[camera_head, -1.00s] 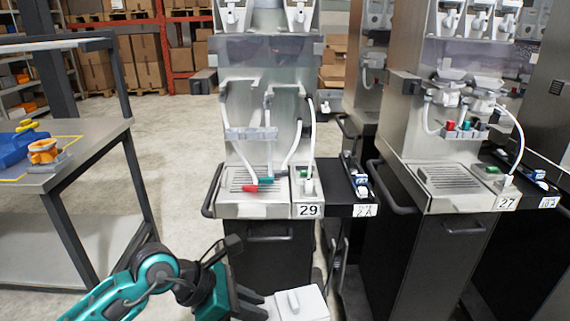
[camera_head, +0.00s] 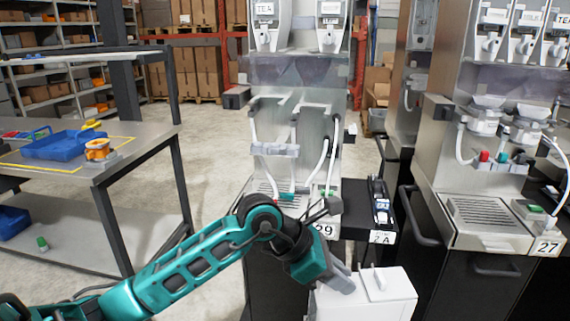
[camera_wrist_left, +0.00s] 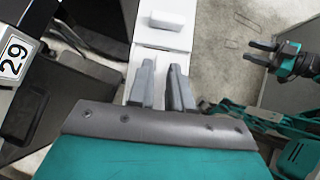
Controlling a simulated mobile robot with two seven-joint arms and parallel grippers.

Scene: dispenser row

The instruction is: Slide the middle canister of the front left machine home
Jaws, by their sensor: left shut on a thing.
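The front left machine (camera_head: 318,125), marked 29, stands mid-picture. Its TEA canister (camera_head: 268,22) and another labelled canister (camera_head: 331,22) sit at its top left and right. The middle place between them looks empty. A white box-like canister (camera_head: 392,294) with a raised handle is in front of the machine, low down. My left gripper (camera_head: 338,280) is shut on this canister, which also shows in the left wrist view (camera_wrist_left: 165,22) beyond the fingers (camera_wrist_left: 165,80). My right gripper (camera_wrist_left: 258,53) shows in the left wrist view, open and empty, apart from the machine.
A second machine (camera_head: 480,170), marked 27, stands at the right. A black side shelf (camera_head: 360,228) juts from the front left machine. A table (camera_head: 140,140) with a blue tray (camera_head: 62,146) and an orange part (camera_head: 98,150) stands at the left. Floor between is clear.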

